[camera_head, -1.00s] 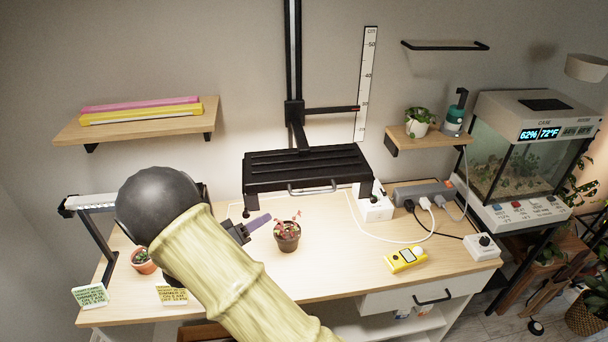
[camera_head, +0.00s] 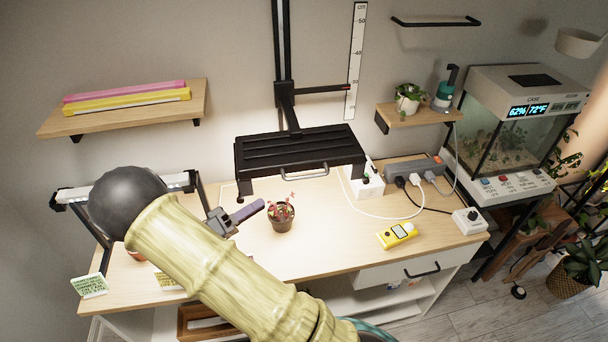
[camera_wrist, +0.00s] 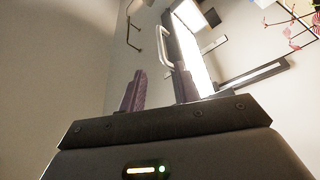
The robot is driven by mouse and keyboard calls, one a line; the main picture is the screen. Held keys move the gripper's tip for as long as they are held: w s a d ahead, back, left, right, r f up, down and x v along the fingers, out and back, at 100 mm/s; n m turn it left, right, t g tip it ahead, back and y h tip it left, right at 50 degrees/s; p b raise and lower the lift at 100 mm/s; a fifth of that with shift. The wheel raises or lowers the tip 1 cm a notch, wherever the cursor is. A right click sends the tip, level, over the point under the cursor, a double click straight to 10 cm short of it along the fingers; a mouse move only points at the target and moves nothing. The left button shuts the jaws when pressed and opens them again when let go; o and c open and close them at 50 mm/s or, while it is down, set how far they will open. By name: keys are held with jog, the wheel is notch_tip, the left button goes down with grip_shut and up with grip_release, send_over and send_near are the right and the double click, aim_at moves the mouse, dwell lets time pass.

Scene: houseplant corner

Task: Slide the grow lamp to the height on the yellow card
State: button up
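The black grow lamp (camera_head: 300,155) hangs level on a dark vertical post (camera_head: 282,50) above the desk, with a metal handle (camera_head: 305,174) on its front edge. A pointer arm (camera_head: 325,89) reaches from its slider towards the wall scale (camera_head: 355,65), near the lower part of the scale. The yellow card (camera_head: 168,282) on the desk is mostly behind my arm; its text is unreadable. My gripper (camera_head: 252,210) is below and left of the lamp, apart from it. In the wrist view its purple fingers (camera_wrist: 160,90) are spread and empty, with the handle (camera_wrist: 164,46) beyond them.
A potted red plant (camera_head: 281,217) stands under the lamp, close to the right of my gripper. A green card (camera_head: 90,286), a yellow meter (camera_head: 397,235) and a power strip (camera_head: 414,167) with cables are on the desk. A terrarium (camera_head: 520,125) stands at the right.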

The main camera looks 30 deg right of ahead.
aim_at(304, 177)
jog(key=p+x, duration=0.4)
jog(key=x, duration=1)
jog(key=shift+w+d, duration=0.1)
jog(key=shift+d, duration=0.2)
grip_shut()
